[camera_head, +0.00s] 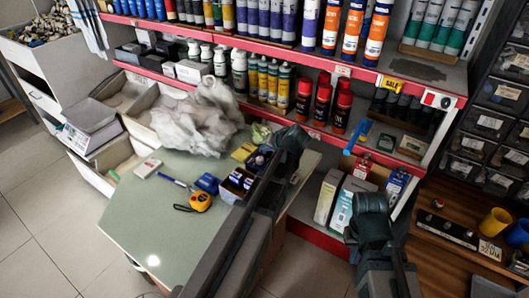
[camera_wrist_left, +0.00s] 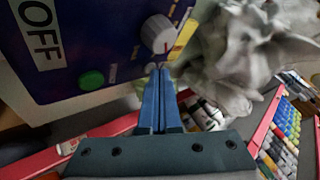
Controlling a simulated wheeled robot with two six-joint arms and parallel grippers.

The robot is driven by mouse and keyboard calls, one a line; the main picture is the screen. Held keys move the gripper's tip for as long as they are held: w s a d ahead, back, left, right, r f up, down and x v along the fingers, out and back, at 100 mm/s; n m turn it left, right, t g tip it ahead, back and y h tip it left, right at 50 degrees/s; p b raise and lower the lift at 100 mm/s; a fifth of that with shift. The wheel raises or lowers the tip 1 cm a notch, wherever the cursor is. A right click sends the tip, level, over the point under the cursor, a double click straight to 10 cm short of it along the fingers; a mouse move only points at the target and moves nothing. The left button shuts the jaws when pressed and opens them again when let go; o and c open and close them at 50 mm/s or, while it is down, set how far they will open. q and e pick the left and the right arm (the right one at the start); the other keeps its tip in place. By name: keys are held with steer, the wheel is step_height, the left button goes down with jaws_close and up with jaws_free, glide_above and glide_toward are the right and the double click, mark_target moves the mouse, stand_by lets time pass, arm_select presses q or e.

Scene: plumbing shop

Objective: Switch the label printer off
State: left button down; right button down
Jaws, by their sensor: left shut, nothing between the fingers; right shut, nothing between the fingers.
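In the left wrist view, a dark blue control panel (camera_wrist_left: 95,45) in a pale casing fills the upper left, close up. It bears a large white OFF label (camera_wrist_left: 42,30), a pale round knob (camera_wrist_left: 160,36) and a green button (camera_wrist_left: 91,80). My left gripper (camera_wrist_left: 160,70) is shut and empty, its blue fingertips just below the knob; I cannot tell whether they touch it. In the head view, my left arm reaches over the table and hides part of a dark box (camera_head: 236,183). My right gripper (camera_head: 370,205) is shut and empty, before the lower shelf.
A tape measure (camera_head: 200,201), a blue pen (camera_head: 172,181) and small boxes lie on the table. Red-edged shelves (camera_head: 250,37) of tubes and bottles stand behind. The table's front left is clear.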

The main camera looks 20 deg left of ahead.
stand_by(0.4)
arm_select(q)
steer(key=shift+r+p, duration=0.7)
steer(key=shift+p, duration=0.05)
steer(key=shift+r, duration=0.1)
step_height(320, 180, up, 5)
steer(key=p, duration=0.5)
steer(key=s+d+f+m+g+h+p, duration=0.1)
steer(key=s+d+m+g+h+p, duration=0.4)
steer(key=s+d, duration=1.9)
steer(key=shift+s+d+f+m+h, duration=0.25)
steer(key=shift+d+m+h, duration=0.5)
steer(key=shift+d, duration=0.35)
